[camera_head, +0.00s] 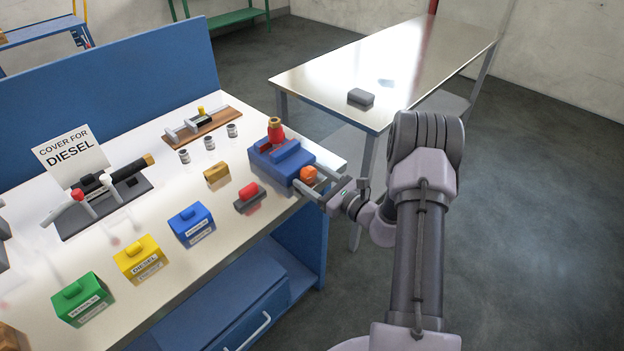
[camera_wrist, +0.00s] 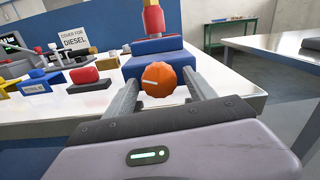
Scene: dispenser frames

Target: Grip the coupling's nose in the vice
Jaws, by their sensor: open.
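The blue vice (camera_head: 290,165) stands at the right end of the workbench; it also shows in the wrist view (camera_wrist: 152,47). A red coupling with a brass-coloured top (camera_head: 275,128) stands upright at the vice's jaws; its lower end is hidden, so I cannot tell how tightly it is held. In the wrist view the coupling (camera_wrist: 153,18) is cut off at the top. An orange knob (camera_head: 308,174) is on the vice's near side. My gripper (camera_wrist: 163,78) is open, one finger on each side of this knob (camera_wrist: 165,82), whose white mark points left. Finger contact is unclear.
A red-topped block (camera_head: 249,196), a brass block (camera_head: 216,172) and several small cans (camera_head: 209,143) are left of the vice. Blue (camera_head: 192,224), yellow (camera_head: 141,259) and green (camera_head: 83,299) boxes line the front. A separate table (camera_head: 400,65) stands behind, mostly clear.

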